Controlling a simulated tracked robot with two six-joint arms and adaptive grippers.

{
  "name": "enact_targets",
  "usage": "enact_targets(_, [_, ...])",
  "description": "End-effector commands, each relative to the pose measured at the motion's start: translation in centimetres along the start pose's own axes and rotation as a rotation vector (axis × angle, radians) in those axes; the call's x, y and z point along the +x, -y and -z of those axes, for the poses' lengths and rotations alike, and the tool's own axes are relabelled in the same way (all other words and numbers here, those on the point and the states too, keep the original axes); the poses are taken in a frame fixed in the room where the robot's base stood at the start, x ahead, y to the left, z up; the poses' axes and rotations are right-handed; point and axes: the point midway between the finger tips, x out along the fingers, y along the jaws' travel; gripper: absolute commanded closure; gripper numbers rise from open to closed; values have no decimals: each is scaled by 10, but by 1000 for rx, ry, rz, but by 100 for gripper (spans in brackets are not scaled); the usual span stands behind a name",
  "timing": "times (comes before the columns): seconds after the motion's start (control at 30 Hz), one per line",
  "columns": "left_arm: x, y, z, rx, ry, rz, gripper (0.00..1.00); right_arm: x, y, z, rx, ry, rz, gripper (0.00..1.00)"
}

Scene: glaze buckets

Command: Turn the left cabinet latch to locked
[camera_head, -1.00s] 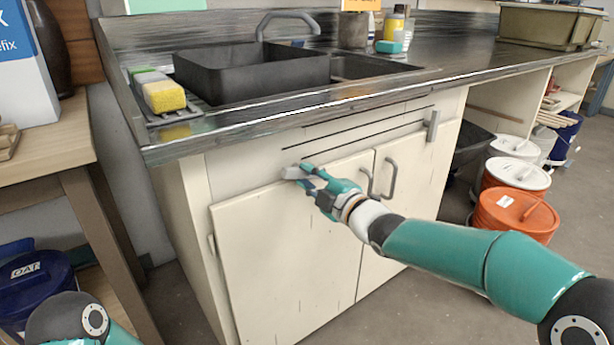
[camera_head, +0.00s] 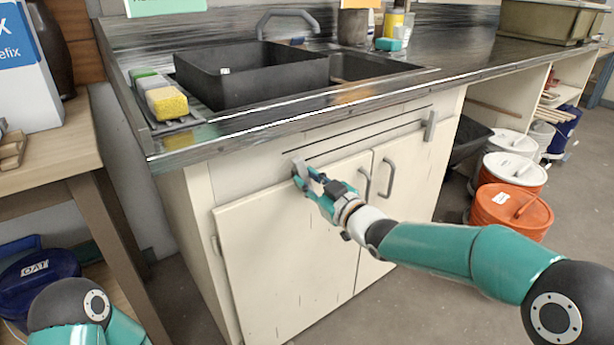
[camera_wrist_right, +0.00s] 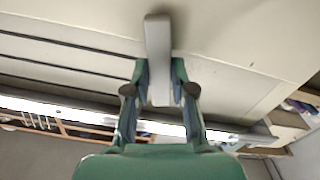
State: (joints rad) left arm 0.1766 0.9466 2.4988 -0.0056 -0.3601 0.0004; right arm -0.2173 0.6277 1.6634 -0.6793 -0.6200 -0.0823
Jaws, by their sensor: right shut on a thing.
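The left cabinet latch (camera_head: 300,168) is a small grey bar on the cream panel just above the left cabinet door (camera_head: 285,245). It stands nearly upright, with a slight tilt. My right gripper (camera_head: 305,180) is at the latch, its teal fingers shut on it and partly hiding its lower end. In the right wrist view the latch (camera_wrist_right: 158,45) runs between the two fingers of the right gripper (camera_wrist_right: 161,85). My left gripper is out of view; only part of my left arm shows at the bottom left.
The right latch (camera_head: 430,125) stands upright on the same panel. Two grey door handles (camera_head: 388,178) are beside my right wrist. The counter edge (camera_head: 300,118) overhangs above. An orange bucket (camera_head: 512,210) and white-lidded buckets stand right of the cabinet.

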Motion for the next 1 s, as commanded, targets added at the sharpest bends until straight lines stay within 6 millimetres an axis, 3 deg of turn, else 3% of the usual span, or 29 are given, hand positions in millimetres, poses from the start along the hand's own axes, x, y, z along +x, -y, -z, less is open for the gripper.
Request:
enact_targets(0.03, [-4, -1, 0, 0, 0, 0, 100, -1, 2, -7, 45, 20, 6, 100])
enact_targets(0.4, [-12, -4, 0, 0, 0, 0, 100, -1, 3, -8, 263, 20, 5, 100])
enact_targets(1.0, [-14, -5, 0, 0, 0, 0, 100, 0, 4, -9, 319, 20, 5, 100])
